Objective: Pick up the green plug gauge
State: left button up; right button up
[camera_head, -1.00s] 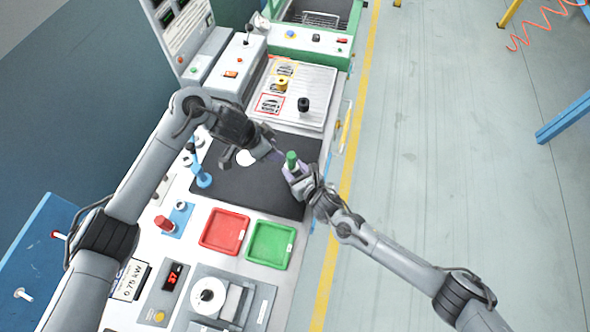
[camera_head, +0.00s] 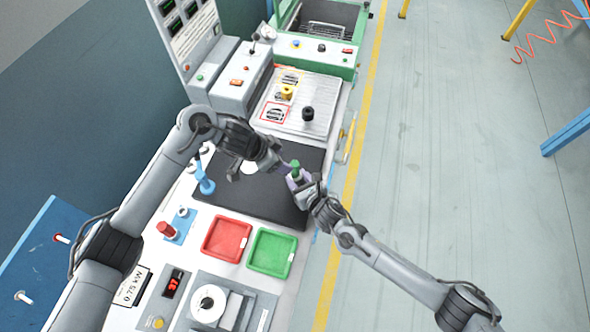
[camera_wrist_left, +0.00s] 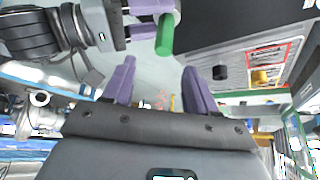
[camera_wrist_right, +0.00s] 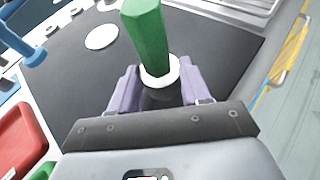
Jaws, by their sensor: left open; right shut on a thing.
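The green plug gauge (camera_head: 296,168) is held up over the right edge of the black mat (camera_head: 262,199). In the right wrist view its green handle (camera_wrist_right: 146,32) points up and away, with a white collar below and a dark part between the purple fingers. My right gripper (camera_head: 294,181) is shut on it, below the handle. My left gripper (camera_head: 270,168) is open and empty, just left of the gauge and apart from it. In the left wrist view the green end (camera_wrist_left: 165,35) shows beyond my open fingers (camera_wrist_left: 158,80).
A red tray (camera_head: 227,239) and a green tray (camera_head: 271,252) lie in front of the mat. A blue stand (camera_head: 204,182) and a red-topped piece (camera_head: 166,230) stand at left. A plate with yellow (camera_head: 287,92) and black (camera_head: 308,114) knobs lies behind. Open floor lies right.

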aim_at(295, 171)
pick_arm(q)
jog(key=s+f+n+t+h, duration=0.3)
jog(key=s+f+n+t, duration=0.15)
jog(key=t, duration=0.25)
jog(key=shift+w+a+x, duration=0.2)
jog(key=shift+x, duration=1.65)
jog(key=shift+w+a+x, duration=0.2)
jog(key=shift+x, duration=1.65)
jog(key=shift+w+a+x, duration=0.15)
jog(key=shift+a+x, duration=0.05)
jog(key=shift+x, duration=1.6)
jog(key=shift+c, duration=0.4)
grip_shut()
